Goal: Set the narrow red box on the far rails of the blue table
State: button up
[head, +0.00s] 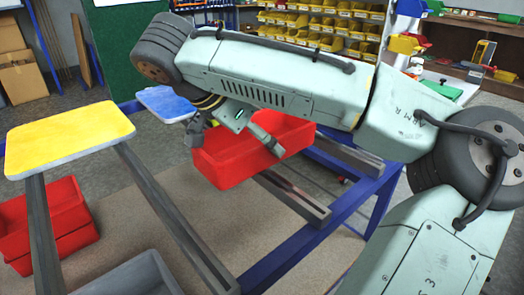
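Contact with the walls is not clear. My arm hides part of the box's far side.
A yellow board (68,135) lies on grey rails at the left. Other red boxes (42,226) are low on the left, and a grey bin (128,276) is at the bottom. A blue panel (165,104) is behind the box. Shelves with yellow bins (355,28) stand at the back.

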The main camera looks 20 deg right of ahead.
jog(key=shift+s+d, duration=0.25)
jog(key=shift+d, duration=0.2)
notch_tip(320, 180, down, 4)
jog(key=shift+r+p, duration=0.2)
jog(key=shift+p, duration=0.35)
jog(key=o, duration=1.2)
jog(key=shift+o, duration=0.2)
jog(key=shift+r, duration=0.15)
jog(key=shift+a+r+p, duration=0.25)
jog(key=shift+r+p, duration=0.05)
jog(key=shift+p, duration=0.05)
jog(key=p+v, duration=0.5)
jog(key=v, duration=0.4)
jog(key=shift+s+a+r, duration=0.1)
jog(key=shift+s+r, duration=0.05)
jog(key=shift+r, duration=0.15)
jog(key=shift+s+a+r+p, duration=0.15)
jog(key=shift+a+r+p, duration=0.3)
jog(key=shift+a+p, duration=0.05)
